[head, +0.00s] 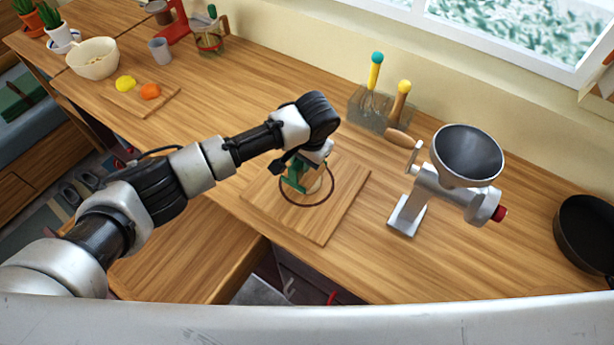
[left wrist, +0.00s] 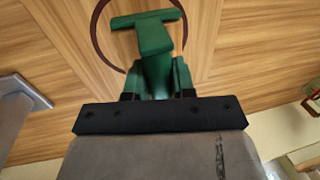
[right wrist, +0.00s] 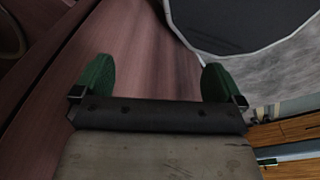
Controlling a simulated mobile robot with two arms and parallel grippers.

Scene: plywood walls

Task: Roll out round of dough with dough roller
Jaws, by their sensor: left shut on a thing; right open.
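A green T-shaped dough roller (left wrist: 154,45) is between the fingers of my left gripper (left wrist: 156,78), which is shut on it. In the head view, my left gripper (head: 302,172) is low over a square wooden board (head: 325,224). A dark ring (head: 304,205) lies on the board around the roller (head: 294,178). A small pale patch (head: 315,185) beside the roller may be the dough; the gripper partly hides it. I cannot tell whether the roller touches the board. My right gripper (right wrist: 156,85) is open and empty, away from the board and outside the head view.
A metal grinder (head: 430,190) with a wide hopper stands right of the board. Behind are a holder (head: 372,108) with utensils and, far right, a black pan (head: 588,235). A small board (head: 150,100) with fruit and a bowl (head: 93,58) are far left. The counter between is clear.

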